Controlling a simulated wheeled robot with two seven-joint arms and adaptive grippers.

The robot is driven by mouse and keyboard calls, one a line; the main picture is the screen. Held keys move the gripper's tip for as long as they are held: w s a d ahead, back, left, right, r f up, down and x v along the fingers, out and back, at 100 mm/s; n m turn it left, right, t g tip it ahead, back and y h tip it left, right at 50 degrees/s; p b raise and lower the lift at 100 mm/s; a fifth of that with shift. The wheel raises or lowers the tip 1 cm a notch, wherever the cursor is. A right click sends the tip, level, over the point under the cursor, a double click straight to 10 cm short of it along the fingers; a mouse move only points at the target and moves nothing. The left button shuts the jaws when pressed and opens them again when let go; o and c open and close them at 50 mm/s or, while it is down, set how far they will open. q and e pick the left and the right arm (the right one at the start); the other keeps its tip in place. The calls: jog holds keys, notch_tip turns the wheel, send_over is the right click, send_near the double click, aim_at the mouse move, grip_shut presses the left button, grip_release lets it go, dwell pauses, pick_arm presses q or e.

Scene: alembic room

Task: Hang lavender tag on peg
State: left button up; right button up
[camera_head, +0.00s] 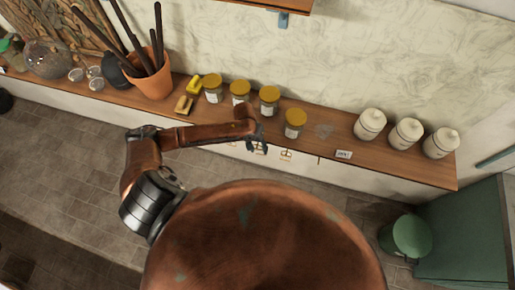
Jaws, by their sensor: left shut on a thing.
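My left gripper (257,141) is at the front edge of the wooden shelf (400,167), in front of the yellow-lidded jars. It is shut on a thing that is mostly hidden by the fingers. A small pale tag (259,150) shows right at the fingertips; its lettering is too small to read, and I take it as the lavender tag. Another pale tag (286,155) hangs at the shelf's front, just right of the gripper. A small dark mark on the front edge further right may be a bare peg (318,161). My right gripper is not in view.
Several yellow-lidded jars (295,123) stand behind the gripper. A white label card (343,154) and three white canisters (406,133) are to the right. A terracotta pot (152,80) and yellow-and-brown items (186,103) are to the left. A green bin (410,236) stands at lower right.

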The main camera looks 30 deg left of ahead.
pick_arm(q)
jog(key=shift+w+f, duration=0.1)
jog(key=shift+w, duration=0.05)
jog(key=shift+w+f, duration=0.25)
jog(key=shift+w, duration=0.05)
jog(key=shift+a, duration=0.1)
jog(key=shift+w+f+p, duration=0.2)
jog(key=shift+f+p, duration=0.05)
jog(key=shift+p, duration=0.2)
dwell(0.6)
dwell(0.4)
jog(key=o, duration=0.9)
jog(key=shift+c, duration=0.2)
jog(key=v, duration=0.8)
